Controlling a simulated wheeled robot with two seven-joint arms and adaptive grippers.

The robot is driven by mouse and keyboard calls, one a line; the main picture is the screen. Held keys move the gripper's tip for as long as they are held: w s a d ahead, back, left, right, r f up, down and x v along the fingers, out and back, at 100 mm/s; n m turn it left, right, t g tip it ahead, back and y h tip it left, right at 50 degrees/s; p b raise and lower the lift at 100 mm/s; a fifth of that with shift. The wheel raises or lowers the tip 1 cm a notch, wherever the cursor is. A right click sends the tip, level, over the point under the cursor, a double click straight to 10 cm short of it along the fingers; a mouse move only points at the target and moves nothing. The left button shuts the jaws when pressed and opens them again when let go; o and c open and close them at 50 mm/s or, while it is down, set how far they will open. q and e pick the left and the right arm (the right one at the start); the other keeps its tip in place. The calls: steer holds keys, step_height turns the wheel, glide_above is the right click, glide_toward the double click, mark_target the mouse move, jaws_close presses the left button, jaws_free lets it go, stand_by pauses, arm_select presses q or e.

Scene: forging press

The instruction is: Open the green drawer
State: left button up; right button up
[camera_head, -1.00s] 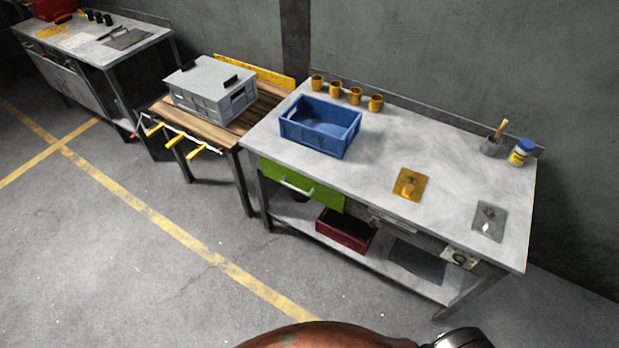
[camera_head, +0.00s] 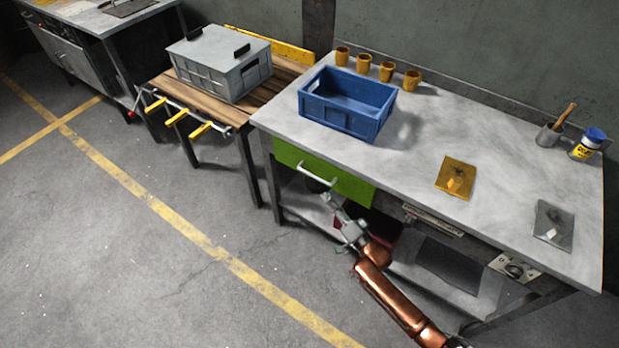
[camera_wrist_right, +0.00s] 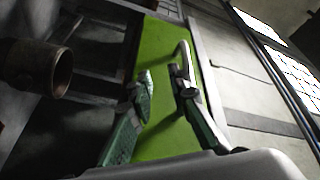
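The green drawer (camera_head: 345,186) sits under the left part of the workbench top, and its front looks shut. Its pale bar handle (camera_head: 317,175) is on the front. My right gripper (camera_head: 331,203) is just below and in front of the handle's right end. In the right wrist view my right gripper (camera_wrist_right: 165,84) has its two fingers apart with nothing between them, facing the green drawer front (camera_wrist_right: 160,50). The handle (camera_wrist_right: 184,52) shows just past the right-hand finger; I cannot tell whether they touch. My left gripper is not in view.
A blue crate (camera_head: 345,118), several orange cups (camera_head: 387,71) and two small plates stand on the workbench (camera_head: 420,130). A grey box (camera_head: 220,62) rests on the wooden table at left. A shelf lies below the drawer. The floor in front is clear.

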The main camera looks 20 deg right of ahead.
mark_target(313, 175)
steer(key=shift+m+t+y, duration=0.3)
steer(key=shift+t+y, duration=0.1)
steer(key=w+a+r, duration=0.1)
steer(key=w, duration=0.1)
steer(key=w+a+r+b, duration=0.1)
steer(key=w+r, duration=0.1)
steer(key=w+a+r+b, duration=0.1)
steer(key=w+r, duration=0.1)
steer(key=w, duration=0.1)
steer(key=shift+a, duration=0.15)
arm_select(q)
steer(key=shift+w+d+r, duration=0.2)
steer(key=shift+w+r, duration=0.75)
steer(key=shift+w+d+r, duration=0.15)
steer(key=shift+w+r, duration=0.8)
arm_select(e)
steer(key=shift+w+a+r, duration=0.15)
steer(key=shift+w+r, duration=0.05)
steer(key=shift+w, duration=0.35)
steer(key=shift+c, duration=0.6)
jaws_close()
